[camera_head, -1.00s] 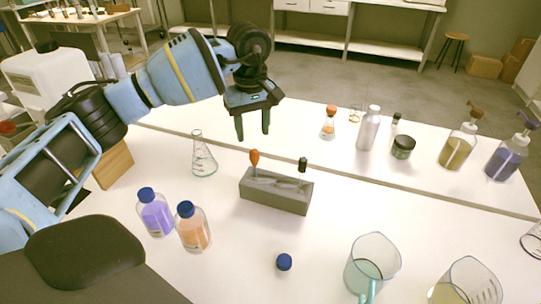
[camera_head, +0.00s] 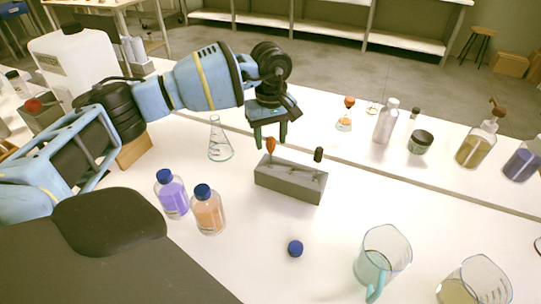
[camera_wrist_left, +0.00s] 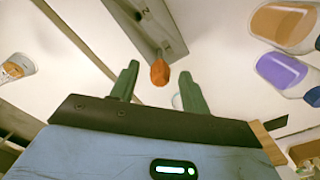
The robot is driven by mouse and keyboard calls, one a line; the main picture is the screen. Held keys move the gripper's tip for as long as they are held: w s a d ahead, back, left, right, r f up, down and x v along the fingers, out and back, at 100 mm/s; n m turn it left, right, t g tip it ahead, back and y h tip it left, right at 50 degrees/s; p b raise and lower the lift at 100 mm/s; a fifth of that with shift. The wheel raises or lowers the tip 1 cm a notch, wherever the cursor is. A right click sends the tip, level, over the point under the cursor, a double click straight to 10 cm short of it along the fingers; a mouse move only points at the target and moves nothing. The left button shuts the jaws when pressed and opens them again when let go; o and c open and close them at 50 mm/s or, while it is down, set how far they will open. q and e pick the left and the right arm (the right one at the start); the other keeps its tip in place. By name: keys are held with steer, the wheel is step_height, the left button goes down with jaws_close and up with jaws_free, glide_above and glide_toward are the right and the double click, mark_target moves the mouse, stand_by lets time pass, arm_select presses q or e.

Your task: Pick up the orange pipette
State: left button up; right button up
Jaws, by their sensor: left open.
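The orange pipette (camera_head: 270,146) stands upright in a grey rack (camera_head: 290,184) on the white table, its orange bulb on top. My left gripper (camera_head: 271,142) is open, with its fingertips just above and around the height of the bulb in the head view. In the left wrist view, the orange bulb (camera_wrist_left: 160,74) shows between and slightly beyond the two green fingers (camera_wrist_left: 160,85), not gripped. A second, black-topped pipette (camera_head: 318,155) stands at the right end of the rack. My right gripper is not in view.
A conical flask (camera_head: 219,146) stands left of the rack. Purple (camera_head: 171,195) and orange (camera_head: 207,212) bottles stand front left, with a blue cap (camera_head: 295,248) in front. Beakers (camera_head: 383,252) stand front right. Several containers, including a silver bottle (camera_head: 386,122), stand behind right.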

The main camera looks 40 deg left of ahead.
arm_select(q)
steer(key=shift+f, duration=0.65)
steer(key=c, duration=0.7)
step_height(320, 180, up, 10)
steer(key=shift+r, duration=0.1)
